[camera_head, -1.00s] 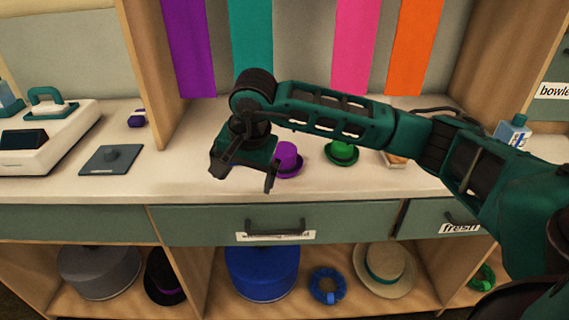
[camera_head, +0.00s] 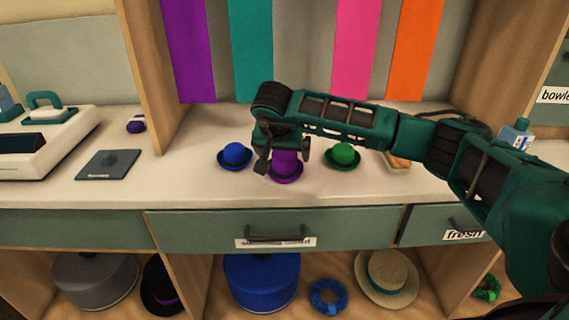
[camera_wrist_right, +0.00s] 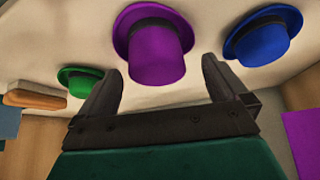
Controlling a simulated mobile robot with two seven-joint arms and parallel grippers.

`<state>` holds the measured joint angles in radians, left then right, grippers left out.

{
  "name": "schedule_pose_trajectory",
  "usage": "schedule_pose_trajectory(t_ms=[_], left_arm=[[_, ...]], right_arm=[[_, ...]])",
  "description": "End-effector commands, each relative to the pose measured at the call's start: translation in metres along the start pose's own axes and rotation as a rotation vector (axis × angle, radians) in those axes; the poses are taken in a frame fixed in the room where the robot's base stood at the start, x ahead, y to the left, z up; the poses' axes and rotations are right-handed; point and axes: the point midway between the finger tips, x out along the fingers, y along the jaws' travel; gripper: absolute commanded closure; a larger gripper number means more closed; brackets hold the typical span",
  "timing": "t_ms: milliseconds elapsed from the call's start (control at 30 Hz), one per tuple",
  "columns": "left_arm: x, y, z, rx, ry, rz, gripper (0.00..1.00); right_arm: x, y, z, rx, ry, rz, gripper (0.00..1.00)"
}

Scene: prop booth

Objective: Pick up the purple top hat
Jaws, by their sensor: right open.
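The purple top hat (camera_head: 287,168) stands on the white counter between two other small hats, partly hidden behind my right gripper in the head view. In the right wrist view the purple hat (camera_wrist_right: 157,55) is in front of the fingers, with its crown toward them and its brim beyond. My right gripper (camera_head: 282,168) is open. In the right wrist view its two fingers (camera_wrist_right: 157,82) are spread apart and nothing is held between them. Whether a finger touches the hat I cannot tell. My left gripper is in neither view.
A blue hat (camera_head: 234,156) stands left of the purple one and a green hat (camera_head: 343,156) right of it, both close. A brown brush-like item (camera_head: 398,161) lies further right. A grey plate (camera_head: 108,164) lies at left. The counter's front strip is clear.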

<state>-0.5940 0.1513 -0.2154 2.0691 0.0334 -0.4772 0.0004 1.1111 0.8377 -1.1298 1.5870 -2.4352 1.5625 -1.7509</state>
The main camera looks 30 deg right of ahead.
Motion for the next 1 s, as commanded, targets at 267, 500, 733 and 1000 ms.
schedule_pose_trajectory(t_ms=[267, 500, 733, 1000], left_arm=[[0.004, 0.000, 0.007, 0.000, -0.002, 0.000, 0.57], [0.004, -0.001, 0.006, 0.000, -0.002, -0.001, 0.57], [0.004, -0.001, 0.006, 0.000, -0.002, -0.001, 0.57], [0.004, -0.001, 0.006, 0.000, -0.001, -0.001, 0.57]], right_arm=[[0.033, 0.001, 0.000, 0.000, -0.001, 0.000, 0.00], [0.033, 0.001, 0.000, 0.000, 0.000, -0.001, 0.02], [0.033, 0.001, 0.000, 0.000, 0.000, -0.001, 0.24], [0.033, 0.001, 0.000, 0.000, 0.000, -0.001, 0.36]])
